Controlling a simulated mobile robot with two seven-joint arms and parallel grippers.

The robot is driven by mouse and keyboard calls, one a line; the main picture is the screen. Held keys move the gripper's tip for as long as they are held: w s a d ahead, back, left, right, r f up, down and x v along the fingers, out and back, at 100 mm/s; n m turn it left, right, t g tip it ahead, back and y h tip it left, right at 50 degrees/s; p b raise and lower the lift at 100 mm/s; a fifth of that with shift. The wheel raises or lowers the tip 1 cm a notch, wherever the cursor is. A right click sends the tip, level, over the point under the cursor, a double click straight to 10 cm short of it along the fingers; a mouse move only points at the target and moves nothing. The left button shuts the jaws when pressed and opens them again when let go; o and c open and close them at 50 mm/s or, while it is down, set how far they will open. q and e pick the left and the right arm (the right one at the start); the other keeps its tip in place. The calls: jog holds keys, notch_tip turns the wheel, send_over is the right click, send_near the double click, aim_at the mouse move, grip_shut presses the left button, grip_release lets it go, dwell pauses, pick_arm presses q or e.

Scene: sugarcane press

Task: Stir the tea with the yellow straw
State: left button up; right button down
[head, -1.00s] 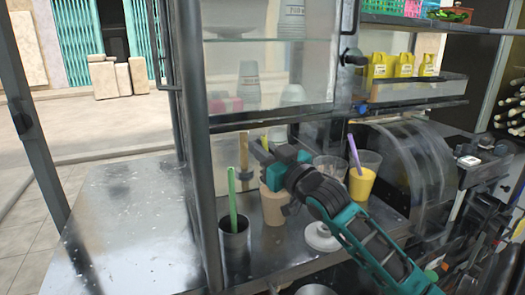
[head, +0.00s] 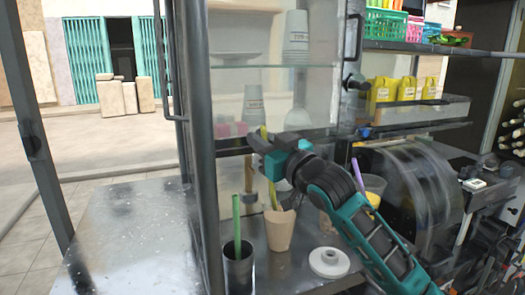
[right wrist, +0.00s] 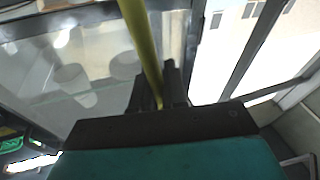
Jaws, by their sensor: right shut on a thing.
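My right gripper (head: 262,154) is shut on the yellow straw (head: 272,195), above a tan paper cup (head: 279,232) on the metal counter. The straw's upper end shows above the jaws, and its lower part runs down to the cup's mouth. Whether its tip is inside the tea is hidden, and the tea itself cannot be seen. In the right wrist view the straw (right wrist: 143,40) stands tilted between the two fingers (right wrist: 160,90). My left gripper is not in view.
A dark metal cup (head: 238,268) with a green straw stands left of the paper cup, beside a post (head: 204,170). A white round lid (head: 329,262) lies to the right. A cup with a purple straw (head: 357,175) is partly behind my arm. The left counter (head: 130,235) is clear.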

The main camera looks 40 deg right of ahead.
jog(key=shift+a+r, duration=0.15)
jog(key=shift+r, duration=0.8)
jog(key=shift+a+r, duration=0.15)
jog(key=shift+r, duration=0.75)
notch_tip(320, 180, up, 5)
send_over(265, 128)
jog(key=w, duration=0.2)
dwell(0.3)
